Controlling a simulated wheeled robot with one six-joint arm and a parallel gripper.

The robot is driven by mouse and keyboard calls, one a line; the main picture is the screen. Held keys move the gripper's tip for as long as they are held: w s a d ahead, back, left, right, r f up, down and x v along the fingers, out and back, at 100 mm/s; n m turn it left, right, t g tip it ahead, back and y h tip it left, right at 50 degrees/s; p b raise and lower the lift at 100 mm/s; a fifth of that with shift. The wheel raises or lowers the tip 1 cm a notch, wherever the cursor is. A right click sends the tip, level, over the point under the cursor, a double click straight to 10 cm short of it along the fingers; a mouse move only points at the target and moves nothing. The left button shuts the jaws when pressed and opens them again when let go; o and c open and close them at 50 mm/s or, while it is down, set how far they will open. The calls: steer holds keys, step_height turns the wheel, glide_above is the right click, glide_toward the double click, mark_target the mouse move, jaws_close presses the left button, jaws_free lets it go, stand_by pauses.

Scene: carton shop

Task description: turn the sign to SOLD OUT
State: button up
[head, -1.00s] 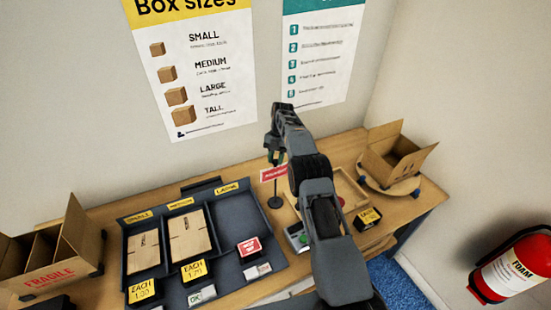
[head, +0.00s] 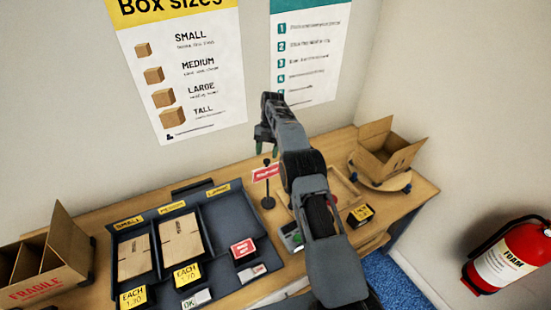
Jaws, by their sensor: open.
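A small red sign (head: 265,173) with pale lettering, too small to read, stands on a thin dark post with a round base at the back of the table. A dark knob shows at the top of its post. My gripper (head: 267,148) points down just above the sign, its two fingers apart and empty. The fingertips look close to the knob; I cannot tell whether they touch it. My arm hides part of the sign's right end.
A dark sorting tray (head: 236,218) with flat cartons and price tags lies left of the sign. A FRAGILE carton (head: 62,262) stands far left, an open carton (head: 385,150) on a round board at right. A fire extinguisher (head: 505,262) is on the right.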

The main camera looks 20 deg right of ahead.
steer(key=s+r+b, duration=0.7)
steer(key=s+r, duration=0.2)
steer(key=s, duration=0.4)
steer(key=shift+s, duration=0.3)
